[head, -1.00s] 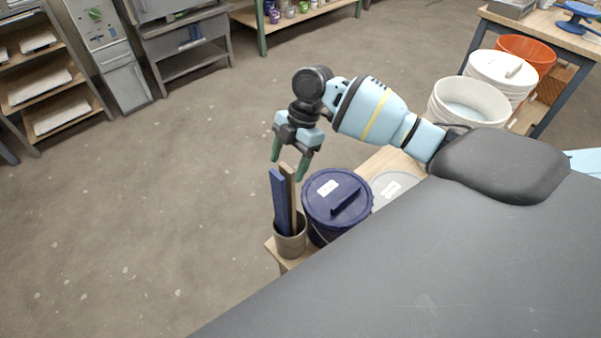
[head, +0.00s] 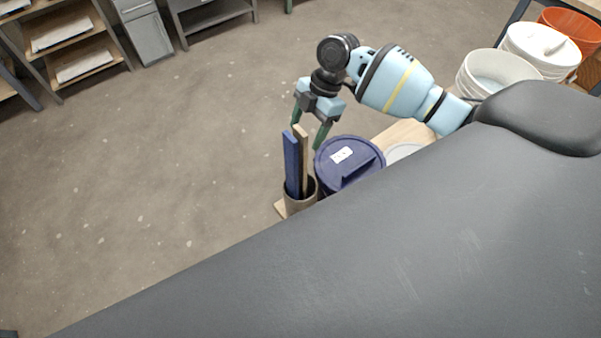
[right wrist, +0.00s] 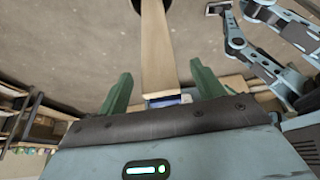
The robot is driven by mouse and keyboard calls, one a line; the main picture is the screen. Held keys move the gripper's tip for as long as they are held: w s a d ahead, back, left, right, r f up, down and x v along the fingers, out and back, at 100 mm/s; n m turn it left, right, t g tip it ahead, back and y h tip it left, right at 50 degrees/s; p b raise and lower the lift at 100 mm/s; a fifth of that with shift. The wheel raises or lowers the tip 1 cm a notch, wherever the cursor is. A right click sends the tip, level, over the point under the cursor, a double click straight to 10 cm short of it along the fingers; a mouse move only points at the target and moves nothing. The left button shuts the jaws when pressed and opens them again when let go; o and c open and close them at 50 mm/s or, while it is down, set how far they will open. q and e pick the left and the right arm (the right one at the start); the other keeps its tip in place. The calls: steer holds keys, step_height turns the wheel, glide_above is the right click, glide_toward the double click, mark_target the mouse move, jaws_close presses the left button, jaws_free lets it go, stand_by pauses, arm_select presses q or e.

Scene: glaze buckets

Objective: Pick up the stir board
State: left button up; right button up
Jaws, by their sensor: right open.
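A grey can (head: 300,206) holds two upright boards, a blue board (head: 292,168) and a bare wooden board (head: 302,160). I cannot tell which of them is called the stir board. My right gripper (head: 308,140) is open and points down at the tops of the boards. In the right wrist view the wooden board (right wrist: 156,50) runs between the two green fingers (right wrist: 160,76), with a gap on both sides. Its top end lies near the palm.
A dark blue lidded bucket (head: 350,160) stands right beside the can on a wooden stand (head: 408,133). A pale lid (head: 402,152) shows behind it. White buckets (head: 490,72) and an orange bucket (head: 575,30) are at the upper right. The floor to the left is clear.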

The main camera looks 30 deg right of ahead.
mark_target(300, 143)
steer(key=shift+x, duration=2.55)
steer(key=shift+w, duration=0.15)
steer(key=c, duration=1.3)
arm_select(q)
steer(key=shift+w+r, duration=0.1)
steer(key=shift+r, duration=0.1)
arm_select(e)
steer(key=shift+o, duration=0.2)
steer(key=shift+r, duration=0.1)
